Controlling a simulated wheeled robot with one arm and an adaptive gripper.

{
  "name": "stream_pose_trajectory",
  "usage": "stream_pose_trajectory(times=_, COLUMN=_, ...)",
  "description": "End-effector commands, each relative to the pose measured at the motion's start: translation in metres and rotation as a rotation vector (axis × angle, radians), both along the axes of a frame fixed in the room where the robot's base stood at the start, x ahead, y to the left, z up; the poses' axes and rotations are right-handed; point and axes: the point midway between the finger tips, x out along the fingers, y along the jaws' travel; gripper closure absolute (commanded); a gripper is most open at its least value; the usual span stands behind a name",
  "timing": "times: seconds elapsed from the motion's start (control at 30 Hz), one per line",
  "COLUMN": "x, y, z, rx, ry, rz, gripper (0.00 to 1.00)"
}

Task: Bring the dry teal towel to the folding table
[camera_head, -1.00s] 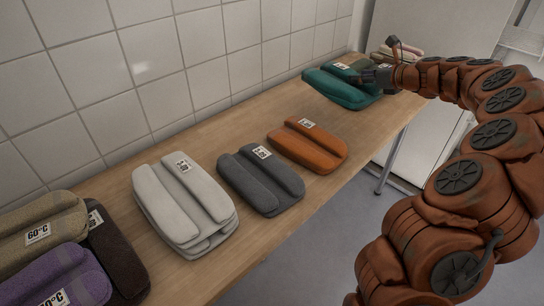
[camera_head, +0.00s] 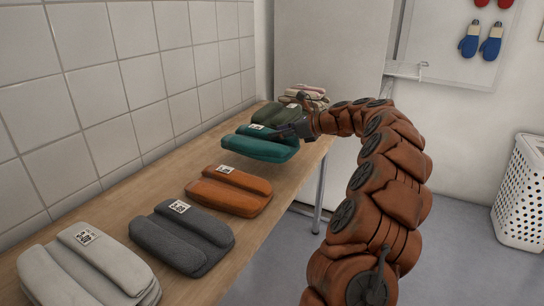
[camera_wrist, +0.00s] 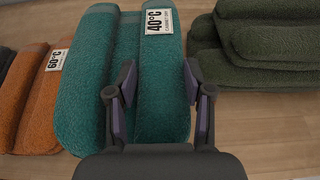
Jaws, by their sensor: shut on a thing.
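The teal towel (camera_head: 252,148) is folded, with a white tag, at the far part of the wooden table (camera_head: 128,188). In the wrist view the teal towel (camera_wrist: 82,95) fills the left middle, and its tag reads 40°C. My gripper (camera_head: 297,131) reaches in from the right and is shut on the towel's ridge nearest the green towel. In the wrist view my gripper's fingers (camera_wrist: 160,80) sit on either side of that ridge.
An orange towel (camera_head: 229,191), a dark grey towel (camera_head: 182,237) and a light grey towel (camera_head: 85,270) lie nearer on the table. A dark green towel (camera_head: 278,113) lies just beyond the teal one. A white basket (camera_head: 521,195) stands right; the floor (camera_head: 455,240) before it is clear.

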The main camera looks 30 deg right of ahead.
Motion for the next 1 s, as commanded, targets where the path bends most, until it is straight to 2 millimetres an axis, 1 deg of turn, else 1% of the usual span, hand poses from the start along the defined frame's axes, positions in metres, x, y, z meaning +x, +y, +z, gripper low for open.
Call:
stream_pose_trajectory(times=0.03, x=0.000, y=0.001, z=-0.012, rx=0.003, ry=0.002, rz=0.002, gripper=0.91)
stream_pose_trajectory(times=0.1, x=0.000, y=0.002, z=-0.021, rx=0.003, ry=0.002, rz=0.003, gripper=0.91)
stream_pose_trajectory(times=0.27, x=0.000, y=0.002, z=-0.032, rx=0.002, ry=0.001, rz=0.003, gripper=0.91)
stream_pose_trajectory(times=0.5, x=0.000, y=0.001, z=-0.060, rx=0.002, ry=0.000, rz=0.001, gripper=0.91)
stream_pose_trajectory(times=0.87, x=0.000, y=0.001, z=-0.062, rx=0.001, ry=0.000, rz=0.000, gripper=0.91)
stream_pose_trajectory(times=0.9, x=0.000, y=0.000, z=-0.063, rx=0.000, ry=0.000, rz=0.000, gripper=0.47)
stream_pose_trajectory(times=1.0, x=0.000, y=0.000, z=-0.063, rx=0.000, ry=0.000, rz=0.000, gripper=0.36)
